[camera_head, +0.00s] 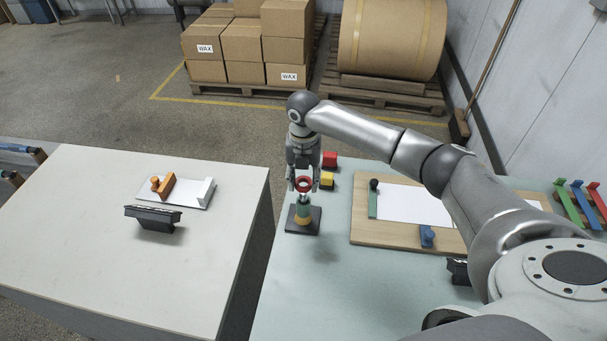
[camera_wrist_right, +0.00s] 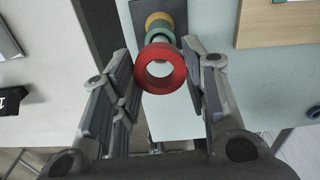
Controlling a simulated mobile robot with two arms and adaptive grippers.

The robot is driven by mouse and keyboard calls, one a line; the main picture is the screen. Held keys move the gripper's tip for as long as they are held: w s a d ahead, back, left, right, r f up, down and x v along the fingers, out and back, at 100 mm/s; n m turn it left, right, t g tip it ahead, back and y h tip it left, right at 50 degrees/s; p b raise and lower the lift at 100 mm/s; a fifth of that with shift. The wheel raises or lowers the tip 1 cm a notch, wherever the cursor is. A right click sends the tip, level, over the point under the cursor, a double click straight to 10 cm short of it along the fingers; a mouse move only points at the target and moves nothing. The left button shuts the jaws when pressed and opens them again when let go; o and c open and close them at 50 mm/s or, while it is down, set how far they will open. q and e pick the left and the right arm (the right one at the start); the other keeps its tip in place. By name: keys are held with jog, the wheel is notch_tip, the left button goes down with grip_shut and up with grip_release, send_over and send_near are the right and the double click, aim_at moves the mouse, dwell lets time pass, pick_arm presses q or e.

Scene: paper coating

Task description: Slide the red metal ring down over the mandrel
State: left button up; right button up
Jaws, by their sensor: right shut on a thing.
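The red ring (camera_head: 304,191) is held between the fingertips of my right gripper (camera_head: 304,184), at the upper end of the mandrel (camera_head: 303,208). The mandrel stands upright on a dark square base (camera_head: 315,223), with a green ring above a yellow-orange ring around it. In the right wrist view the red ring (camera_wrist_right: 160,89) sits between the two fingers of my right gripper (camera_wrist_right: 160,68), its hole facing the camera. The green ring (camera_wrist_right: 159,33) shows behind it. Whether the mandrel's tip is inside the red ring's hole, I cannot tell. My left gripper is not in view.
A wooden board (camera_head: 385,235) with a white sheet lies to the right. A gap separates this table from the white table (camera_head: 60,235).

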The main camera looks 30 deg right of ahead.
aim_at(304, 190)
jog(key=shift+f, duration=0.3)
jog(key=shift+p, duration=0.9)
dwell(1.4)
jog(key=shift+f+b, duration=1.15)
jog(key=shift+f, duration=0.9)
jog(key=o, duration=1.1)
